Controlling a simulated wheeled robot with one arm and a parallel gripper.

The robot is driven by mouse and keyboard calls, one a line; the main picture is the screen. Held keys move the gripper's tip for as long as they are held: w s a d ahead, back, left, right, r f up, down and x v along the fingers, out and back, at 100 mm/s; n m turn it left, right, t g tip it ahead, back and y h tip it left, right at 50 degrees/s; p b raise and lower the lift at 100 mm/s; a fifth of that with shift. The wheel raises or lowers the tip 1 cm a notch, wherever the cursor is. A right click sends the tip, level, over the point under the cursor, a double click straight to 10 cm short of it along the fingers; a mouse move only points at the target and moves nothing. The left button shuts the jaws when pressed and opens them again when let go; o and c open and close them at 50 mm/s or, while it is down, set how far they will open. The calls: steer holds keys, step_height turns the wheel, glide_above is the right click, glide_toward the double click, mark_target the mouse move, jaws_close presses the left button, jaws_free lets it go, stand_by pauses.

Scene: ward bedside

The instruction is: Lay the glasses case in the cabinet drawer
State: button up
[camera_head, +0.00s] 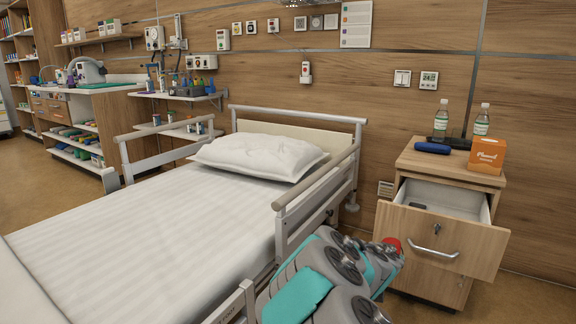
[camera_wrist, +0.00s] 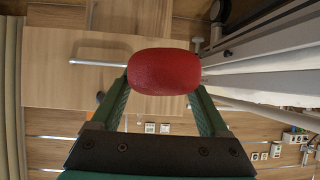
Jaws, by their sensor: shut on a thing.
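My gripper (camera_wrist: 163,90) is shut on a red, rounded case (camera_wrist: 163,70), with one green finger on each side of it. In the head view the red case (camera_head: 392,244) shows only partly, beyond my arm and just left of the drawer front. The bedside cabinet (camera_head: 448,164) has its top drawer (camera_head: 445,241) pulled open, and the held case is outside it. A small dark item lies in the drawer's left part (camera_head: 418,206). A closed blue case (camera_head: 432,148) lies on the cabinet top. I cannot tell from looks alone which case is the glasses case.
An orange box (camera_head: 487,156), two bottles (camera_head: 441,118) and a dark tray (camera_head: 458,143) share the cabinet top with the blue case. The bed (camera_head: 170,215) and its side rail (camera_head: 310,205) stand close to the left. The drawer's middle looks clear.

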steer(key=w+a+f+n+t+y, duration=0.1)
steer(key=a+f+n+y, duration=0.45)
steer(key=a, duration=0.65)
steer(key=shift+a+f+v, duration=0.1)
steer(key=shift+a+v, duration=0.05)
steer(key=shift+v, duration=0.8)
steer(key=shift+a+f+v, duration=0.15)
steer(key=shift+v, duration=0.75)
steer(key=shift+a+f+v, duration=0.1)
steer(key=shift+a+v, duration=0.05)
steer(key=shift+v, duration=0.8)
